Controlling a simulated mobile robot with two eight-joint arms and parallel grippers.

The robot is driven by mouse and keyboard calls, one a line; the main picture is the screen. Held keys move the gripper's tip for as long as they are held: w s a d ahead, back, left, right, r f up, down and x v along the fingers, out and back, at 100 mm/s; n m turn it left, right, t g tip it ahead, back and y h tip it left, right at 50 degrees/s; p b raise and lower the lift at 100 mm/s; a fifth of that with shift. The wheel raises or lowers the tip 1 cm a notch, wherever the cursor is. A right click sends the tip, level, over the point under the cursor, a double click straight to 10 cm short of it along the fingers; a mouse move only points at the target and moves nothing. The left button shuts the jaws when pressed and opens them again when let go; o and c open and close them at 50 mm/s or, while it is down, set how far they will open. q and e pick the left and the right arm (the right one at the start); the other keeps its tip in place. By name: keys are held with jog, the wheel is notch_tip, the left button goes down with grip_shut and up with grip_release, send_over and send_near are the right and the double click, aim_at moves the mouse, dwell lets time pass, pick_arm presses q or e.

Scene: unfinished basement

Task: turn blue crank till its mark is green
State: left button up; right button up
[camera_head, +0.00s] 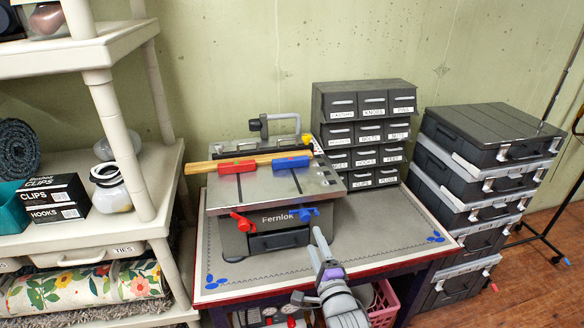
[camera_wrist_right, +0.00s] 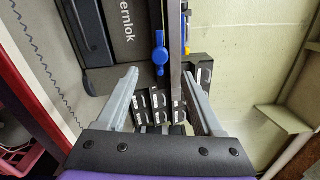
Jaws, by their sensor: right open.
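The blue crank (camera_head: 306,214) is on the front right of the grey Fernlok machine (camera_head: 230,244), below its tabletop. I cannot make out a mark or its colour. In the right wrist view the blue crank (camera_wrist_right: 160,54) shows ahead of the fingers, in line with the gap between them. My right gripper (camera_head: 320,243) is just in front of and below the crank, pointing up toward it. Its two grey fingers (camera_wrist_right: 158,88) are apart, with nothing held between them. My left gripper is in neither view.
A red crank (camera_head: 242,224) is on the machine's front left. Red (camera_head: 238,168) and blue (camera_head: 292,163) blocks lie along a wooden strip on its top. A drawer cabinet (camera_head: 318,105) stands behind, stacked cases (camera_head: 480,135) to the right. The worktable (camera_head: 385,235) is clear right of the machine.

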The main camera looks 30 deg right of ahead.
aim_at(307, 219)
jog(key=w+d+m, duration=0.1)
jog(key=w+m, duration=0.2)
jog(key=m, duration=0.6)
jog(key=w+m+y, duration=0.1)
jog(key=w+m, duration=0.3)
jog(key=m, duration=0.5)
jog(key=w+d+m+y, duration=0.1)
jog(key=w+m, duration=0.2)
jog(key=m, duration=0.6)
jog(key=shift+w+d+m, duration=0.15)
jog(key=shift+d+m, duration=0.2)
jog(key=shift+m, duration=0.05)
